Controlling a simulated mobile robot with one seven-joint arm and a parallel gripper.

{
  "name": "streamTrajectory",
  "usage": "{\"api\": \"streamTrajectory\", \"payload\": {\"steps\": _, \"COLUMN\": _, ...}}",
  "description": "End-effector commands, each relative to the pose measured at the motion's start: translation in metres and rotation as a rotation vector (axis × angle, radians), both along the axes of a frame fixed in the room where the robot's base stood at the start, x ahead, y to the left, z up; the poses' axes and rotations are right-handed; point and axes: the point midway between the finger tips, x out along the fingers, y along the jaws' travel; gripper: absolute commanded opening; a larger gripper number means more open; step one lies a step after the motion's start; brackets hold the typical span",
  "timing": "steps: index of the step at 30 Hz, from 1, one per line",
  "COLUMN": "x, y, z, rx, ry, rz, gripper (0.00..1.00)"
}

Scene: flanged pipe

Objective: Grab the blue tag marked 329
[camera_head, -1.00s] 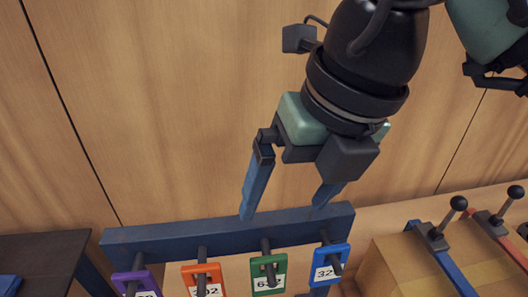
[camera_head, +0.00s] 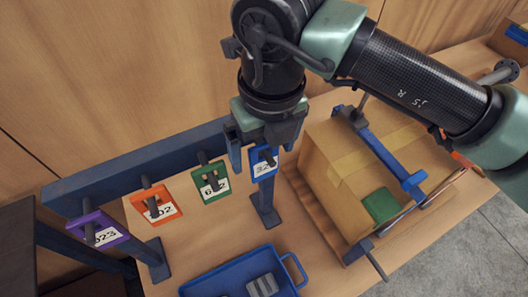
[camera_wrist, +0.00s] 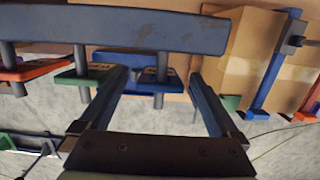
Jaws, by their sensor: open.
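The blue tag (camera_head: 264,170) hangs on a dark peg at the right end of a dark blue rail. Its white label shows "32"; the rest is hidden by the peg or my gripper. My gripper (camera_head: 262,150) is open at this tag, pointing down in the head view. In the wrist view the blue tag (camera_wrist: 147,84) and its peg lie between the spread fingers (camera_wrist: 158,78), one to each side. I cannot tell whether the fingers touch it.
Green (camera_head: 211,182), orange (camera_head: 157,208) and purple (camera_head: 97,230) tags hang along the rail (camera_head: 130,168) to the left. A cardboard box (camera_head: 335,165) with blue clamps stands close on the right. A blue tray (camera_head: 215,281) lies below on the wooden table.

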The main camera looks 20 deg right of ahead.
Motion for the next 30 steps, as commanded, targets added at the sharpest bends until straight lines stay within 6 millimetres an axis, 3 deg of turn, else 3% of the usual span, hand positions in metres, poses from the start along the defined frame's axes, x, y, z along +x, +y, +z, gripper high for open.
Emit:
{"api": "streamTrajectory", "payload": {"steps": 5, "x": 0.002, "y": 0.0, "z": -0.018, "rx": 0.001, "ry": 0.0, "rz": 0.0, "gripper": 0.97}}
{"api": "streamTrajectory", "payload": {"steps": 12, "x": 0.003, "y": 0.0, "z": -0.02, "rx": 0.0, "ry": 0.0, "rz": 0.0, "gripper": 0.97}}
{"api": "streamTrajectory", "payload": {"steps": 27, "x": 0.003, "y": 0.0, "z": -0.02, "rx": 0.0, "ry": 0.0, "rz": 0.0, "gripper": 0.1}}
{"api": "streamTrajectory", "payload": {"steps": 30, "x": 0.003, "y": 0.0, "z": -0.02, "rx": 0.0, "ry": -0.001, "rz": 0.001, "gripper": 0.09}}
